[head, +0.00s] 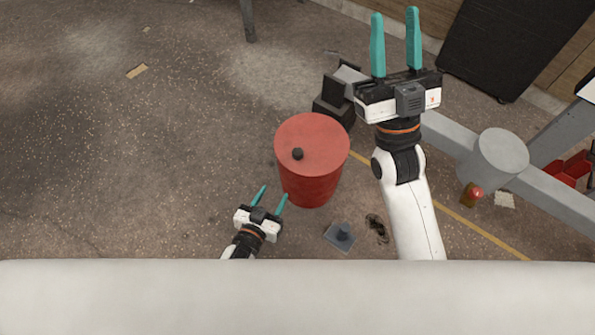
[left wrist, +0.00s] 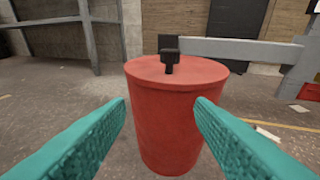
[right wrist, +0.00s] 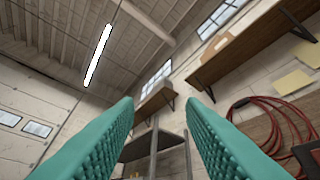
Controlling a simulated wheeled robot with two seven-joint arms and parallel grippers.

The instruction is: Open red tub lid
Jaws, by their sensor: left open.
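The red tub (head: 312,187) stands upright on the floor near the middle of the head view. My right gripper (head: 396,42) is open and empty, raised at the upper right and pointing away from the tub.
A grey block with a peg (head: 341,236) and a dark coil (head: 376,228) lie on the floor right of the tub. A dark device (head: 336,98) stands behind it. A grey frame beam (head: 450,140) crosses at the right. The floor at the left is mostly clear.

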